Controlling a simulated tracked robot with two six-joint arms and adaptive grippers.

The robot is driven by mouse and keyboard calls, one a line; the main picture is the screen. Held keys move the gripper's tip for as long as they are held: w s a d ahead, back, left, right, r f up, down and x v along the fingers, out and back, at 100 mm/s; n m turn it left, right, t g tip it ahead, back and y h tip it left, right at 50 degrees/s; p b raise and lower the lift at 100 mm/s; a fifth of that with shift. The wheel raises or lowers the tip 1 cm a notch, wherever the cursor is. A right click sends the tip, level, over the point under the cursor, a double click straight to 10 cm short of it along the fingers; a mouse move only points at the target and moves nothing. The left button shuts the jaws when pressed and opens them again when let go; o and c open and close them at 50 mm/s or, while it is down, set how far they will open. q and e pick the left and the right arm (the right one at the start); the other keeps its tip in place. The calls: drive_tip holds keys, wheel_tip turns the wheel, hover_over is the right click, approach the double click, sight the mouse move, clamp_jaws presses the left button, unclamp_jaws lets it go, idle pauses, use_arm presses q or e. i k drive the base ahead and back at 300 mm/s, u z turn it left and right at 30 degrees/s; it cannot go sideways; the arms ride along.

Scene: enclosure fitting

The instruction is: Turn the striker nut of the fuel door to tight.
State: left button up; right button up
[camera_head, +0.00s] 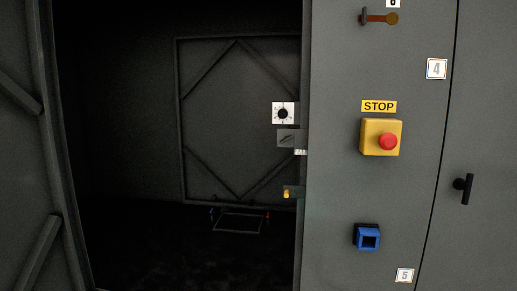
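A tall grey enclosure fills the view, with a dark open bay at left. At the bay's right edge sits a small bracket (298,191) with a yellow, brass-like round part (286,194). It may be the striker nut, but it is too small to tell, and so is how tight it sits. A grey plate with a dark mark (289,138) and a white square dial with a black centre (283,113) are above it. A grey braced door leaf (22,150) stands at the far left; I cannot tell if it is the fuel door. Neither gripper is in view.
The right panel carries a yellow STOP box with a red button (388,142), a blue square socket (368,238), a brass-ended lever (379,18) and labels 4 (436,69) and 5 (404,275). A black handle (464,188) is farther right. A small frame (238,222) lies inside the bay.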

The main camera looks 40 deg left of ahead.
sight(287, 138)
drive_tip(key=u, duration=0.95)
drive_tip(key=i, duration=0.9)
drive_tip(key=u, duration=0.5)
drive_tip(key=k, duration=0.7)
drive_tip(key=u, duration=0.2)
drive_tip(key=i, duration=0.8)
drive_tip(key=z, duration=0.05)
